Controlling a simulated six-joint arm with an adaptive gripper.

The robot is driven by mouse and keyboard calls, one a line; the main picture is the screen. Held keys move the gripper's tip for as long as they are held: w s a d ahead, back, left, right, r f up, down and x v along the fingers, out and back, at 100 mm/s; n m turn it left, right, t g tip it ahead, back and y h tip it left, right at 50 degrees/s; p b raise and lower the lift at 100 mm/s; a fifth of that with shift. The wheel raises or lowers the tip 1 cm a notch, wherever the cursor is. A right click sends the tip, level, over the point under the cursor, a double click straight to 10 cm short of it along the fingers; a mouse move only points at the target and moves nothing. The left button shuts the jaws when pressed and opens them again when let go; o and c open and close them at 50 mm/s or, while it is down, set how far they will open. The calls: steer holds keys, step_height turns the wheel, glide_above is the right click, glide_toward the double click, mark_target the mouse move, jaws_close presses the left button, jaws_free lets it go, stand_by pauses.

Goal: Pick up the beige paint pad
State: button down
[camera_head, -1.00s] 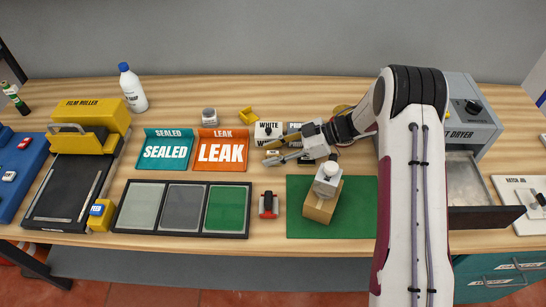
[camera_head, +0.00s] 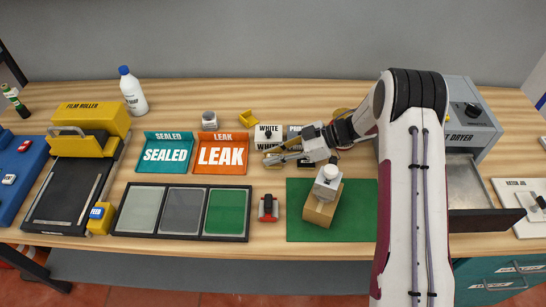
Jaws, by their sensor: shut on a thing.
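My gripper (camera_head: 276,157) is shut on the beige paint pad (camera_head: 273,152), just in front of the box labelled WHITE (camera_head: 268,136). The pad is small in this view and the fingers hide most of it. I cannot tell whether it still touches the table.
A tan block with a white knobbed top (camera_head: 323,200) sits on the green mat (camera_head: 358,212), close below the gripper. The orange LEAK holder (camera_head: 221,165) stands to the left. A small red and black tool (camera_head: 268,208) lies in front, beside the three-panel tray (camera_head: 248,226).

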steer(key=shift+r, duration=5)
